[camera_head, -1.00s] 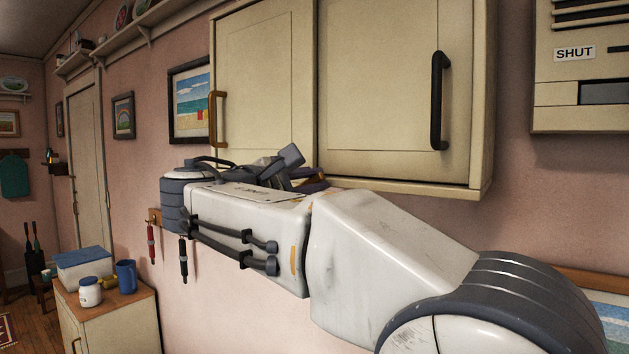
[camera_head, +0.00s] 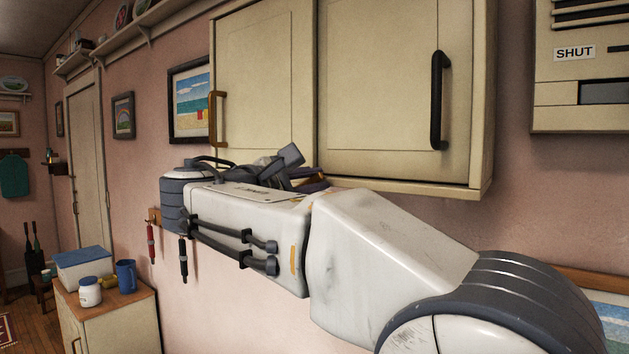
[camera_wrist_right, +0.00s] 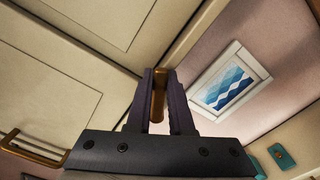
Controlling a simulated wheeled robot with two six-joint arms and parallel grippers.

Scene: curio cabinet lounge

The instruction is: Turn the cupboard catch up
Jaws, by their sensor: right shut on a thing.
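The cupboard (camera_head: 392,95) is cream with two doors and hangs on the pink wall. The catch (camera_wrist_right: 158,99) is a small brass-coloured bar by the cupboard's edge in the wrist view. My right gripper (camera_wrist_right: 161,76) has its two dark fingers on either side of the catch and is shut on it. In the head view my right gripper (camera_head: 310,182) is at the cupboard's lower edge, mostly behind my own arm, and the catch is hidden there. I cannot tell which way the catch points. My left gripper is not in view.
The doors carry a brass handle (camera_head: 213,118) and a black handle (camera_head: 439,100). A framed beach picture (camera_head: 190,100) hangs left of the cupboard. A grey-beige unit marked SHUT (camera_head: 580,75) is at right. A low cabinet (camera_head: 118,318) bears a box, a jar and a mug.

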